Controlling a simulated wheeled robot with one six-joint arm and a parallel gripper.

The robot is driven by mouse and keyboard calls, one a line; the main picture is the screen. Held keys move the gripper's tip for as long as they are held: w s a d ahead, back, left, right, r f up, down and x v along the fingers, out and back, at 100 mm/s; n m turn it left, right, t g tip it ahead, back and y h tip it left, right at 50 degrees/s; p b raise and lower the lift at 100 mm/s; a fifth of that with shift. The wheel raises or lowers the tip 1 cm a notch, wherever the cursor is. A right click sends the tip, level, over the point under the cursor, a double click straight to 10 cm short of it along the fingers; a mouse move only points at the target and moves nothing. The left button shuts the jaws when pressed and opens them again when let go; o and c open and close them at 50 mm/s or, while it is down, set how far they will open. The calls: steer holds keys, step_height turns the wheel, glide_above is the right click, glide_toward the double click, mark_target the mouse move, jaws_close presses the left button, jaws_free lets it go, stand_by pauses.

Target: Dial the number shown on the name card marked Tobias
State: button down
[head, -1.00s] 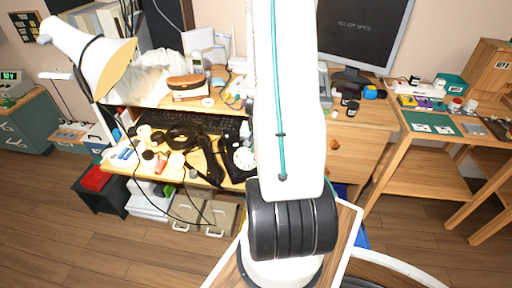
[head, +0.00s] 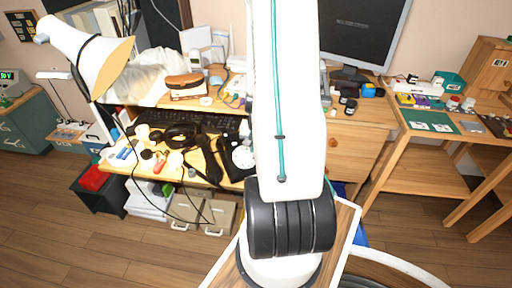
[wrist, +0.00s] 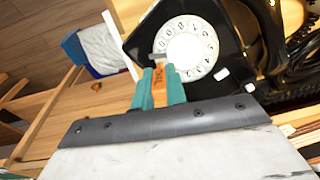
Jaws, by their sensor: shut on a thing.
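A black rotary phone (wrist: 146,38) with a white dial (wrist: 188,46) fills the upper middle of the wrist view. In the head view its dial (head: 243,157) shows just left of my arm, on the desk. My gripper (wrist: 159,82) has teal fingers shut on an orange tool (wrist: 159,92) with dark lettering. The tool's grey tip lies over or beside the dial's lower left rim; I cannot tell whether it touches. In the head view my arm hides the gripper. I cannot make out a card marked Tobias.
A black headset (head: 181,136) and small loose items crowd the desk left of the phone. A lamp (head: 88,52) leans in at the left. A monitor (head: 358,28) with tiny text stands behind. A side table with green cards (head: 416,121) is at right.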

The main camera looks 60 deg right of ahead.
step_height(320, 180, up, 6)
steer(key=s+a, duration=0.1)
steer(key=s, duration=0.1)
steer(key=shift+s+a+r, duration=0.2)
steer(key=shift+a, duration=0.2)
stand_by(1.3)
